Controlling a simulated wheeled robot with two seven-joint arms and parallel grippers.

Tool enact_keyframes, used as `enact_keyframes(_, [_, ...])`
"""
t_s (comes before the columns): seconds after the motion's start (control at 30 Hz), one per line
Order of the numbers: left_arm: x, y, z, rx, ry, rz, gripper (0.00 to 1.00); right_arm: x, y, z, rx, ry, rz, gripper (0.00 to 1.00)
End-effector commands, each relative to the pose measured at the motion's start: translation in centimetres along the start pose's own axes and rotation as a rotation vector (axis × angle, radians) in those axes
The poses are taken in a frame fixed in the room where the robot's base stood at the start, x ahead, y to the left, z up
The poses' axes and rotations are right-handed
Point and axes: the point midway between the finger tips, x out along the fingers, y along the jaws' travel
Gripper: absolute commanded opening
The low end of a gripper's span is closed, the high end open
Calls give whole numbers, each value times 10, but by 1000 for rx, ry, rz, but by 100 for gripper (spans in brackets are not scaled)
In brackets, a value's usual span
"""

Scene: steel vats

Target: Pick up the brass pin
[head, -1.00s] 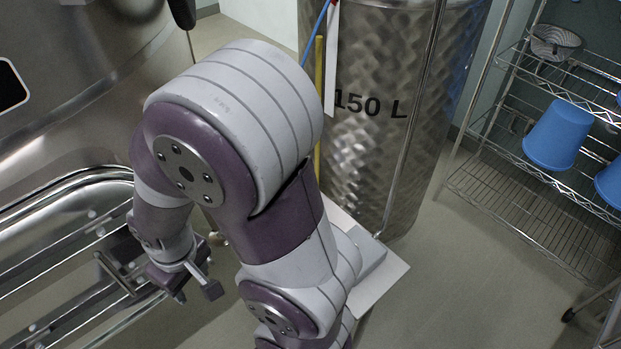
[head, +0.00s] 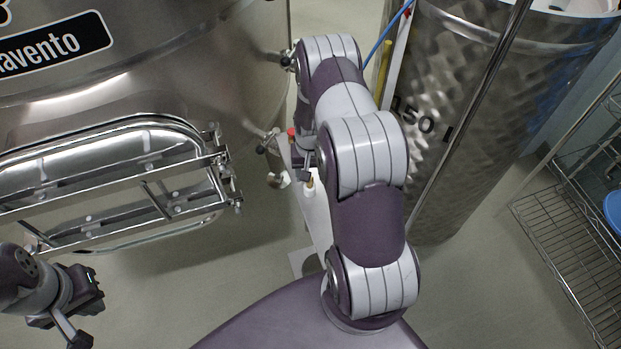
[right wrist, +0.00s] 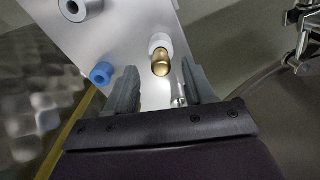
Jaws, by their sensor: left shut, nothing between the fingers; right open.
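The brass pin (right wrist: 160,65) sticks out of a white collar (right wrist: 159,41) on a pale plate in the right wrist view. It also shows small in the head view (head: 310,183), above the white collar. My right gripper (right wrist: 160,82) is open, its two fingers on either side of the pin's line with the pin's rounded end near the fingertips; it does not touch the pin visibly. In the head view the right gripper (head: 304,170) is partly hidden by my arm, close to the pin. My left gripper (head: 80,338) is shut and empty at the lower left, far from the pin.
The narrow pale plate (head: 316,215) also carries a blue peg (right wrist: 101,74) and a grey ring (right wrist: 76,8). A large steel vat (head: 200,60) with an open hatch frame (head: 150,190) stands left, a 150 L vat (head: 480,110) right. A wire rack (head: 560,230) is far right.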

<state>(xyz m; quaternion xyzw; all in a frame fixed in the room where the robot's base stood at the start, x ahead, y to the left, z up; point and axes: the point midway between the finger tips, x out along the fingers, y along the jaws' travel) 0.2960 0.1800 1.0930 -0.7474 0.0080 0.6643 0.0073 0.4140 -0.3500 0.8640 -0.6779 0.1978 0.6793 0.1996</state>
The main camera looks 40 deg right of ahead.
Motion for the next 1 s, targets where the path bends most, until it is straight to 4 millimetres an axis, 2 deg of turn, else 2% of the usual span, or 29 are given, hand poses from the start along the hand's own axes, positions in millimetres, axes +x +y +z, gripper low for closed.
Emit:
enact_keyframes(0.03, [-10,0,-1,0,0,0,0,5,1,2,0,-5,1,53])
enact_keyframes(0.1, [-10,0,-1,0,1,0,0,19,1,1,0,-2,0,53])
enact_keyframes(0.2, [-10,0,-1,0,0,0,0,29,0,0,-1,0,0,53])
enact_keyframes(0.4, [-9,0,-1,0,0,0,0,31,0,0,-1,1,0,53])
enact_keyframes(0.47, [-9,0,-1,0,0,0,0,31,0,0,-1,1,0,37])
enact_keyframes(0.5, [-9,0,-1,0,0,0,0,31,0,0,-1,1,0,24])
enact_keyframes(0.57, [-9,0,-1,0,0,0,0,30,0,0,-1,1,0,5])
enact_keyframes(0.6, [-9,0,-1,0,0,0,0,30,0,0,-1,1,0,0])
enact_keyframes(0.87, [-9,0,-1,0,0,0,0,30,0,0,-1,2,0,0])
enact_keyframes(1.0, [-6,0,-1,0,0,0,0,22,0,-1,-1,3,0,0])
